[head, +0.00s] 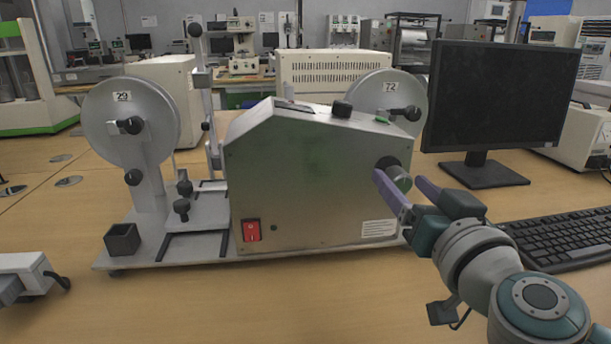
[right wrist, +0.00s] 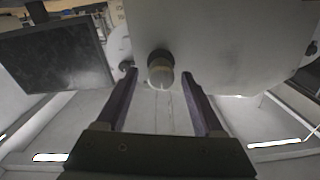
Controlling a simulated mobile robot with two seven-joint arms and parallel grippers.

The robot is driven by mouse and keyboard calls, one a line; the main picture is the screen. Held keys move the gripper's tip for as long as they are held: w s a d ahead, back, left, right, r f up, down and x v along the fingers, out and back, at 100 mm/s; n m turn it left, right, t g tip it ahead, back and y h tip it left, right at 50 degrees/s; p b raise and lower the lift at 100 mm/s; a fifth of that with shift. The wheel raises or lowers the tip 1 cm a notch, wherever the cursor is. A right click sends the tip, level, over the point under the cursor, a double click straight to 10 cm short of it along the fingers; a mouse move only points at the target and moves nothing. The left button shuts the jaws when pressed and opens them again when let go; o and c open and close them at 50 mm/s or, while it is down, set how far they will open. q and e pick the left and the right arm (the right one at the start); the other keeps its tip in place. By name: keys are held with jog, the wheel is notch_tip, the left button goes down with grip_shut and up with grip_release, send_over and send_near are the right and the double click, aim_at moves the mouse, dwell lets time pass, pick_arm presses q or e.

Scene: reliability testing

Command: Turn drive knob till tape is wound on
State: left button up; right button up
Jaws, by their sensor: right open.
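The drive knob (head: 401,178) is a short grey-green cylinder on a dark collar, at the right of the machine's metal front. In the right wrist view the knob (right wrist: 160,74) sits between my fingertips. My right gripper (head: 399,177) is open, its two purple fingers (right wrist: 158,74) on either side of the knob, with a visible gap on each side. The metal machine (head: 310,180) carries a left reel (head: 100,115) marked 29 and a right reel (head: 385,90) marked 72, partly hidden behind the housing. I cannot make out the tape. My left gripper is not in view.
A red switch (head: 251,231) is on the machine's lower left front. A monitor (head: 497,100) and keyboard (head: 565,236) stand close on the right. A small dark open box (head: 122,241) is on the left of the baseplate. The table in front of the machine is clear.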

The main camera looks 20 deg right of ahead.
jog(key=shift+x, duration=1)
grip_shut()
